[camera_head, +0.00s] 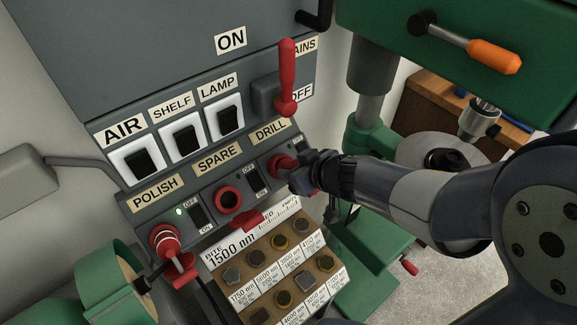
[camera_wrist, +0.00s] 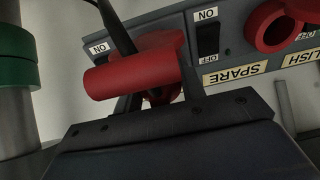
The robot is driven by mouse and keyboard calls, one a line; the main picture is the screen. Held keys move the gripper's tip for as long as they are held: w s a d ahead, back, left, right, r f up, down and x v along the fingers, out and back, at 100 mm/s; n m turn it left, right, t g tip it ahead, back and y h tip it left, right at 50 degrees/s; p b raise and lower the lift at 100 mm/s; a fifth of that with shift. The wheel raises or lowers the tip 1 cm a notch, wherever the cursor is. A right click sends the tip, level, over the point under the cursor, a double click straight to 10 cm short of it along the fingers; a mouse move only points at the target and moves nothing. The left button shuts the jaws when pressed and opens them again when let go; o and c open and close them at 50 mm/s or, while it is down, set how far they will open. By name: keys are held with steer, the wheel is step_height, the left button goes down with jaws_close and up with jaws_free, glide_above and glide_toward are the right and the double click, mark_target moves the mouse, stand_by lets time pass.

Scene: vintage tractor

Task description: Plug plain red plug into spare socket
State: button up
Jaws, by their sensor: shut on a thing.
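My gripper (camera_head: 308,172) is at the drill socket, at the right end of the lower panel row. It is shut on a plain red plug, seen in the head view (camera_head: 281,163) and as a red crossbar between the fingers in the wrist view (camera_wrist: 125,78). The plug is at or in the drill socket; I cannot tell how deep it sits. The spare socket (camera_head: 229,200), an empty red ring with a dark hole, is left of my gripper. It also shows at the wrist view's upper right (camera_wrist: 272,27).
A red plug with pale bands (camera_head: 164,240) sits in the polish socket at left. Rocker switches (camera_head: 197,217) stand between the sockets. A red lever (camera_head: 287,78) rises above. A rack of bits (camera_head: 272,268) lies below the panel; a green drill press (camera_head: 370,140) stands at right.

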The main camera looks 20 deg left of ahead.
steer(key=shift+c, duration=1.4)
steer(key=shift+p+v, duration=1.95)
steer(key=shift+v, duration=0.85)
steer(key=shift+r+p+v, duration=0.25)
steer(key=shift+p+v, duration=1.55)
steer(key=shift+v, duration=1.25)
steer(key=shift+a+r, duration=0.15)
steer(key=s+a+b, duration=0.3)
steer(key=s+a, duration=0.4)
steer(key=s, duration=0.6)
steer(key=shift+r, duration=0.2)
